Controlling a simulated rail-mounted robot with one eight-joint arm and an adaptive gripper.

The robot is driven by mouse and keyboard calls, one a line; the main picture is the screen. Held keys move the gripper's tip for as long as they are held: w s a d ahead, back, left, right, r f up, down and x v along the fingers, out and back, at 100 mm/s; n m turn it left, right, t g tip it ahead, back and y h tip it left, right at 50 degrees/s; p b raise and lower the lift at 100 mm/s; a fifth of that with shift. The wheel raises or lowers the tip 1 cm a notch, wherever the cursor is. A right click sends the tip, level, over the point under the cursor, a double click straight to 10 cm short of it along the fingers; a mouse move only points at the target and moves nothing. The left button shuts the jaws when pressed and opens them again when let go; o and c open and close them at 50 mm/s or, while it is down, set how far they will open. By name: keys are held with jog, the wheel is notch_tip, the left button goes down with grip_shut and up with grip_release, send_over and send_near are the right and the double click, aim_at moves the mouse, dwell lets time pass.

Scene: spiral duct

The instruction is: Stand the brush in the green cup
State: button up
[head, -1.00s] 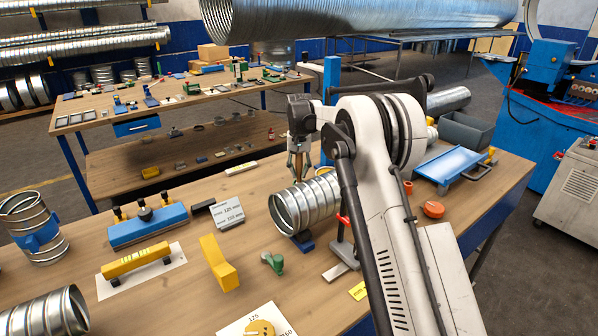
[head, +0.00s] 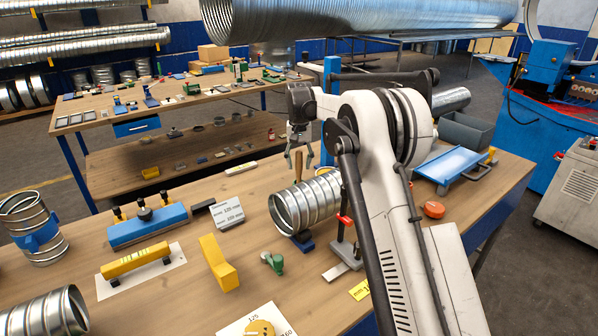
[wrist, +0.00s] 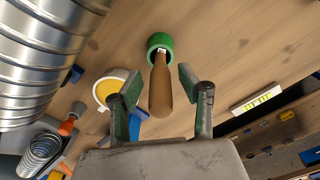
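My gripper (head: 300,160) is open and empty, above the workbench behind the short spiral duct piece. In the wrist view my gripper (wrist: 160,86) has its green-padded fingers spread on either side of the brush, with gaps to both. The brush (wrist: 161,88) has a brown wooden handle pointing up toward the wrist camera; its lower end goes into the green cup (wrist: 154,40). The bristles are hidden. In the head view part of the brush handle (head: 299,164) shows between the fingers. The green cup is hidden there behind the duct piece.
The ribbed metal duct piece (head: 306,203) lies close in front of the cup. It fills the upper left of the wrist view (wrist: 40,60). A yellow-and-white round object (wrist: 113,88) is near the cup. A blue tray (head: 450,165) is to the right.

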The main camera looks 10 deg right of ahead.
notch_tip(320, 180, up, 8)
jog(key=shift+f, duration=0.1)
dwell(0.4)
jog(key=shift+s+r, duration=0.25)
jog(key=shift+r, duration=0.1)
jog(key=s+r+t+b, duration=0.1)
jog(key=s+r, duration=0.3)
jog(key=s, duration=0.4)
jog(key=s+r+n+t, duration=0.1)
jog(key=s+r, duration=0.2)
jog(key=s, duration=0.5)
jog(key=s+r+t+b, duration=0.15)
jog(key=s+r, duration=0.25)
jog(key=s, duration=0.5)
jog(key=s+f+t, duration=0.1)
jog(key=s+f, duration=0.3)
jog(key=s, duration=0.4)
jog(key=s+f+t, duration=0.1)
jog(key=s+f, duration=0.4)
jog(key=s, duration=0.4)
jog(key=s+f+n+t, duration=0.1)
jog(key=s+f, duration=0.3)
jog(key=s, duration=0.5)
jog(key=shift+s+f+t+b, duration=0.25)
jog(key=shift+t+b, duration=0.05)
jog(key=shift+t, duration=0.05)
